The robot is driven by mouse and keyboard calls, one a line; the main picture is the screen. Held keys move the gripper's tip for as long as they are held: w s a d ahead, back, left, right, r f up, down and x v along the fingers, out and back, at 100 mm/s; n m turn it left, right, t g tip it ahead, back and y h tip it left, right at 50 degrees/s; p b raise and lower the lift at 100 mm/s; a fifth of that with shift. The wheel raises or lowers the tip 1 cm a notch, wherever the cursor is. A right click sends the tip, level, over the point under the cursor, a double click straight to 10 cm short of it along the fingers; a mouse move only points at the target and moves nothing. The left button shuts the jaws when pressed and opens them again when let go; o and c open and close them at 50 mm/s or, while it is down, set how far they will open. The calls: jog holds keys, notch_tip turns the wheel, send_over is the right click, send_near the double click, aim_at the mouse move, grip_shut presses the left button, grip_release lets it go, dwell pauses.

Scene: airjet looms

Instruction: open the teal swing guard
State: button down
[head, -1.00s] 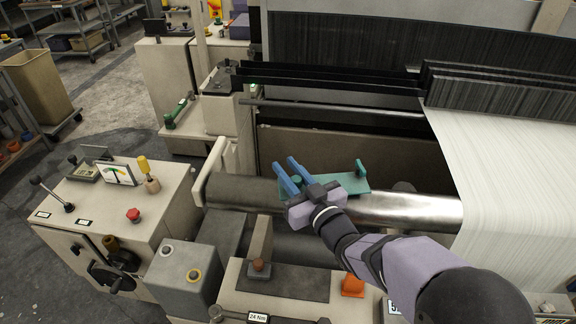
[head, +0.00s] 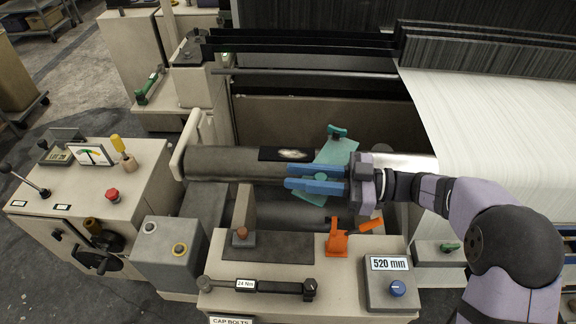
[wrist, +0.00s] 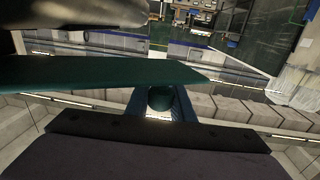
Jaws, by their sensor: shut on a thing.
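The teal swing guard (head: 336,152) is a flat plate over the dark roller, with a small knob at its far end. In the head view it lies at a slant, running from far right to near left. My gripper (head: 298,177) reaches in from the right with its blue fingers across the plate's near part. In the wrist view the fingers are shut on a short teal post (wrist: 160,98), and the plate (wrist: 100,73) crosses the picture just beyond. The fingers hide part of the guard in the head view.
A black patch with a bright spot (head: 288,154) shows on the roller left of the guard. An orange clamp-like part (head: 338,238), a torque wrench (head: 260,286) and a 520 mm box (head: 391,283) lie in front. White warp threads (head: 480,110) stretch at right.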

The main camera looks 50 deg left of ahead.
jog(key=shift+w+d+r+n+g+h, duration=0.1)
jog(key=shift+w+d+n+g+h, duration=0.1)
jog(key=shift+d+n+g+h, duration=0.25)
jog(key=shift+w+d+n+g+h, duration=0.25)
jog(key=shift+d+g+h, duration=0.1)
jog(key=shift+d, duration=0.2)
jog(key=c, duration=1.5)
grip_release()
jog(key=shift+s, duration=0.1)
jog(key=shift+c, duration=0.2)
